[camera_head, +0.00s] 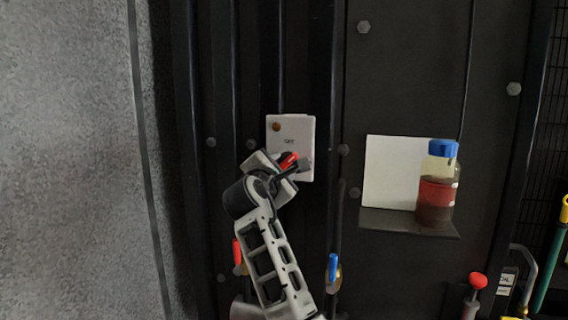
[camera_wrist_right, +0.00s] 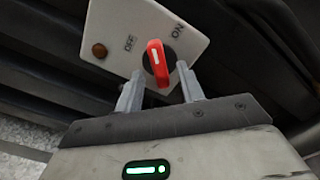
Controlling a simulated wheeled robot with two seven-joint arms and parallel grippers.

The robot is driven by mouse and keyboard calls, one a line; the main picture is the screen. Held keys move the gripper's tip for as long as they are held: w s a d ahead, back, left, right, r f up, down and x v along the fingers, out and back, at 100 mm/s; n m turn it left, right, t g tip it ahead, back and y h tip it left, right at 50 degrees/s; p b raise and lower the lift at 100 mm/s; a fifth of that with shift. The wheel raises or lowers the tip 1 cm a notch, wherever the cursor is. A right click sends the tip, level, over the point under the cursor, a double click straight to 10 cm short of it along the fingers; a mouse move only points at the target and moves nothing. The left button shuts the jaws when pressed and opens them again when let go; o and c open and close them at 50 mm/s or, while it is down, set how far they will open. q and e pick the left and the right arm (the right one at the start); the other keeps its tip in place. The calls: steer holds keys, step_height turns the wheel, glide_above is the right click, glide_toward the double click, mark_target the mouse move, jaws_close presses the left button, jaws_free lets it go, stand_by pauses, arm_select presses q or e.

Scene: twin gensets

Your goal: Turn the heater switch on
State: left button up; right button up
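The heater switch is a pale plate (camera_head: 302,130) on the dark panel, with a red knob (camera_head: 289,160) on it. In the right wrist view, the red knob (camera_wrist_right: 156,60) has a white mark, and its handle points between the OFF label (camera_wrist_right: 129,43) and the ON label (camera_wrist_right: 178,30). My right gripper (camera_wrist_right: 160,84) is open, one finger on each side of the knob's near end. I cannot tell whether either finger touches it. In the head view, my right gripper (camera_head: 290,168) covers the plate's lower part. My left gripper is out of view.
A dull brown lamp (camera_wrist_right: 99,50) sits on the plate. To the right, a shelf (camera_head: 385,222) holds a blue-capped bottle (camera_head: 437,190) of dark red liquid. Red (camera_head: 237,252) and blue (camera_head: 332,267) valve handles flank my forearm below. A red knob (camera_head: 477,281) stands lower right.

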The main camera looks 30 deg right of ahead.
steer(key=shift+x, duration=1.1)
jaws_close()
